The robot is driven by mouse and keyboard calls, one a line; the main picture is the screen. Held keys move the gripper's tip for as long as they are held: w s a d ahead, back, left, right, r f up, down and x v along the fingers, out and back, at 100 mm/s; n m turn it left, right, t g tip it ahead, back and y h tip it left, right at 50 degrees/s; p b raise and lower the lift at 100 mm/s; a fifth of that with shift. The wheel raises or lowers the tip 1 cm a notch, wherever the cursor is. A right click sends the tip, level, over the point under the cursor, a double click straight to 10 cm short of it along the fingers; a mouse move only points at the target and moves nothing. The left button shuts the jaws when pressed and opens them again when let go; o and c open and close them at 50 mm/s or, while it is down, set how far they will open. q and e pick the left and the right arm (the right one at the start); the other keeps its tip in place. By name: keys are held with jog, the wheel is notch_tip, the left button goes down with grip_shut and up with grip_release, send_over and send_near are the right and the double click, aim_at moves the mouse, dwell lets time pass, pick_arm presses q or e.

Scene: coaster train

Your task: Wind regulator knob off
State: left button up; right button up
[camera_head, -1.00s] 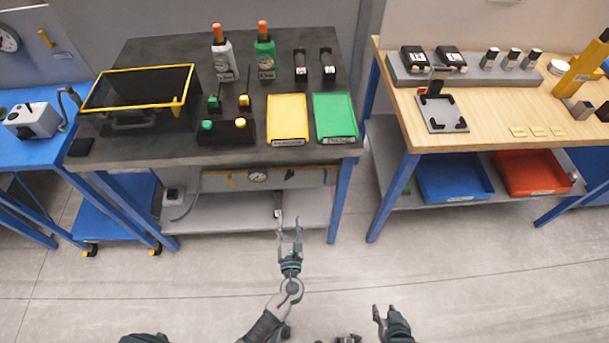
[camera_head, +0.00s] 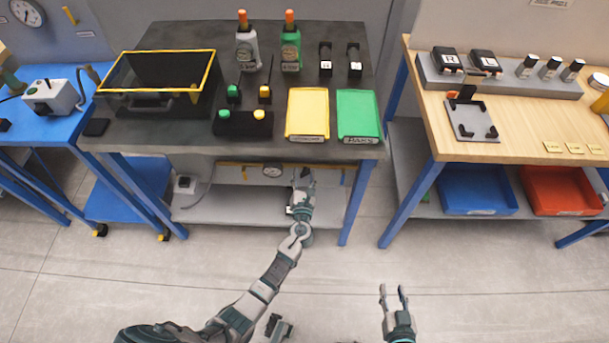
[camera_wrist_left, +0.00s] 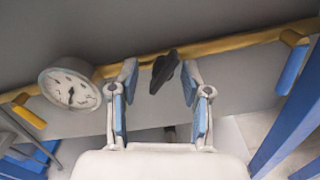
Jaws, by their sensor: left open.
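The regulator knob (camera_wrist_left: 163,72) is a small dark knob on a yellow pipe, seen in the left wrist view. It shows between the two fingertips of my left gripper (camera_wrist_left: 160,85), which are apart on either side of it. I cannot tell whether they touch it. In the head view my left gripper (camera_head: 303,181) reaches under the dark workbench's top, and the knob is hidden there. My right gripper (camera_head: 394,293) is open and empty over the floor.

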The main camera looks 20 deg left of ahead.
pick_arm(q)
jog(key=shift+d+r, duration=0.15)
jog(key=shift+d, duration=0.15)
jog(key=c, duration=0.7)
grip_shut()
jog(key=shift+a, duration=0.15)
pick_arm(e)
jog(key=shift+d, duration=0.1)
